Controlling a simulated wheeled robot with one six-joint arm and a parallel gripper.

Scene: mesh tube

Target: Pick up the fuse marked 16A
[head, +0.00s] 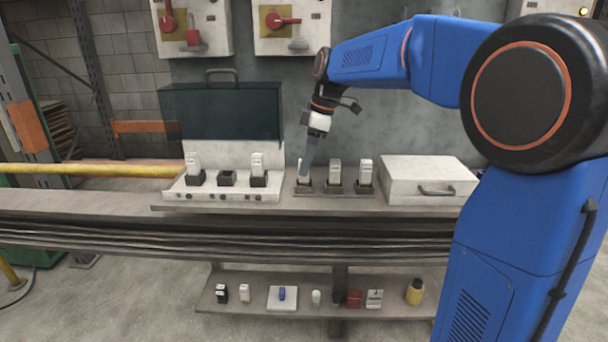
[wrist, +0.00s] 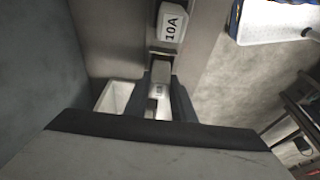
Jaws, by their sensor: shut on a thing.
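In the head view my gripper (head: 304,170) points down at the left fuse of a row of three white fuses in dark holders on the bench. The gripper covers much of this fuse (head: 304,182), which appears seated in its holder. In the wrist view the gripper (wrist: 161,88) is shut with a finger on each side of the white fuse (wrist: 160,72). Its marking is small and I cannot read it surely. A neighbouring fuse marked 10A (wrist: 172,22) stands just beyond it, apart from the fingers. The middle fuse (head: 335,172) and right fuse (head: 365,172) are upright.
Left of the row, a white panel (head: 222,195) holds two fuses with an empty socket (head: 227,178) between them, before an open dark-lidded case (head: 222,112). A closed white case (head: 428,180) stands to the right. Small items, including a yellow bottle (head: 414,292), lie on the lower shelf.

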